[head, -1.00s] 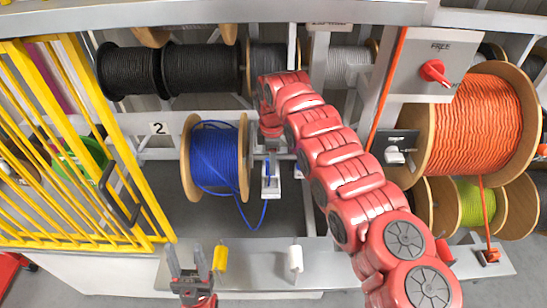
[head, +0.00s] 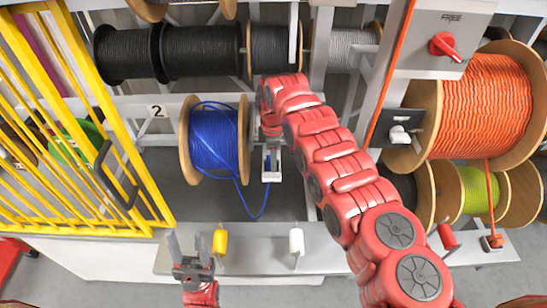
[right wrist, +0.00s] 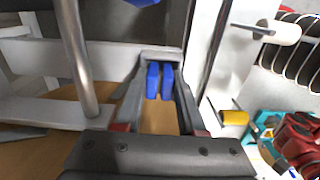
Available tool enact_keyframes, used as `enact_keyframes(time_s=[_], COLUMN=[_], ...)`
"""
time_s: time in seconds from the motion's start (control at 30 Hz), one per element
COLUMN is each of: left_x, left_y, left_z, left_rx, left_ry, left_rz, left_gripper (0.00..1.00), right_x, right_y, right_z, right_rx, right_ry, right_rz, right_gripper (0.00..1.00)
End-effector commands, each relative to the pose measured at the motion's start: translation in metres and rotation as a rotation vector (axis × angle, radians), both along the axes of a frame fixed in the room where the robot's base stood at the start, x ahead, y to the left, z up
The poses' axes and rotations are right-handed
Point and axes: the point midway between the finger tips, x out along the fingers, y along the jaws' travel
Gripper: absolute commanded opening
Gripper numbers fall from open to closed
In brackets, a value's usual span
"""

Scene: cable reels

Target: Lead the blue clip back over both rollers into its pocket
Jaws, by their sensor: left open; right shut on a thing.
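My right gripper (head: 271,148) points down beside the blue reel (head: 214,143), over a small white holder (head: 272,177). In the right wrist view its fingers (right wrist: 160,72) are shut on the blue clip (right wrist: 153,80), which shows as two blue prongs. The blue cable (head: 262,208) hangs from the reel in a loose loop up to the clip, apart from both rollers. The yellow roller (head: 220,242) and white roller (head: 297,242) stand on the front ledge. My left gripper (head: 193,243) is open and empty, just left of the yellow roller. I cannot tell whether the clip touches the holder.
A yellow barred gate (head: 95,130) stands at the left. Black reels (head: 202,53) hang behind the blue one. An orange reel (head: 485,105) and a panel with a red knob (head: 445,44) are at the right. The grey ledge (head: 258,258) is mostly clear.

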Motion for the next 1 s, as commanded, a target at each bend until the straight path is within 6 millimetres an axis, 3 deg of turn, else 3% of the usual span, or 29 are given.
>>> enact_keyframes(time_s=[0.17, 0.2, 0.4, 0.77, 0.87, 1.0], left_x=[0.0, 0.0, 0.0, 0.0, 0.0, 0.0], left_y=[0.0, 0.0, 0.0, 0.0, 0.0, 0.0], left_z=[0.0, 0.0, 0.0, -0.002, -0.008, -0.021], left_rx=[0.0, 0.0, 0.0, 0.0, 0.0, 0.0], left_ry=[0.0, 0.0, 0.0, 0.0, 0.0, 0.0], left_rz=[0.0, 0.0, 0.0, 0.0, 0.0, 0.0], left_gripper=[0.5, 0.5, 0.5, 0.5, 0.5, 0.5], right_x=[0.0, 0.0, 0.0, 0.001, 0.002, 0.002], right_y=[0.0, 0.0, 0.0, 0.0, 0.0, 0.001], right_z=[0.0, 0.0, 0.0, 0.005, 0.017, 0.048], right_rx=[0.0, 0.0, 0.0, 0.001, 0.001, 0.002], right_ry=[0.0, 0.0, 0.0, -0.002, -0.004, -0.009], right_rz=[0.0, 0.0, 0.0, -0.001, -0.001, 0.0], right_gripper=[0.0, 0.41, 0.74, 0.74, 0.74, 0.74])
